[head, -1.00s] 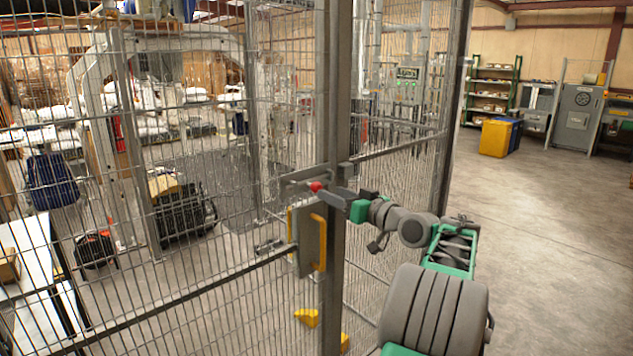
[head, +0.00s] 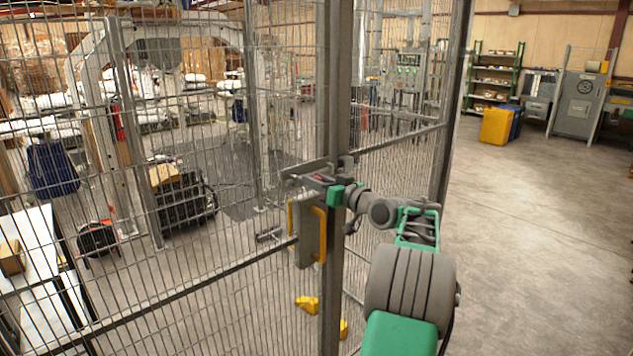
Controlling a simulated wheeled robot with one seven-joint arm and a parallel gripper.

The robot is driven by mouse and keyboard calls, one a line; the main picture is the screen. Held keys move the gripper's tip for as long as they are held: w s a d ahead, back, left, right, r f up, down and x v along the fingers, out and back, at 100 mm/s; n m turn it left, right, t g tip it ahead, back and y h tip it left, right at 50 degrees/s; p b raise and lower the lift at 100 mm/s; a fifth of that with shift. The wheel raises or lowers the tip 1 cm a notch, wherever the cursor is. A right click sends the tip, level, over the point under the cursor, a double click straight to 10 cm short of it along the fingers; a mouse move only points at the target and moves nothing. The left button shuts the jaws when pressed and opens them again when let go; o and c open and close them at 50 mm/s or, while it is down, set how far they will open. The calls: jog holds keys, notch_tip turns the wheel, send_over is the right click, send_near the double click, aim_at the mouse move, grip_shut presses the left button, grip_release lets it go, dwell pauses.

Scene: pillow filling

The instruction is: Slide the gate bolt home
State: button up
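The gate bolt (head: 305,170) is a grey bar mounted level on the mesh gate, beside the upright post (head: 337,270). A small red knob on the bolt is mostly covered by my gripper's fingers. My gripper (head: 320,181) reaches in from the right, in front of the post, with its dark fingers at the knob. Whether the fingers are closed on the knob is too small to tell. The bolt's tip and its catch near the post are partly hidden. Yellow handles (head: 319,235) flank a grey plate below the bolt.
The mesh fence (head: 80,200) fills the left side, with a white table (head: 30,240) behind it. Yellow blocks (head: 307,304) lie on the floor near the post's foot. To the right the floor is clear up to a yellow bin (head: 495,127).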

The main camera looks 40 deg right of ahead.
grip_shut()
dwell(0.4)
dwell(0.6)
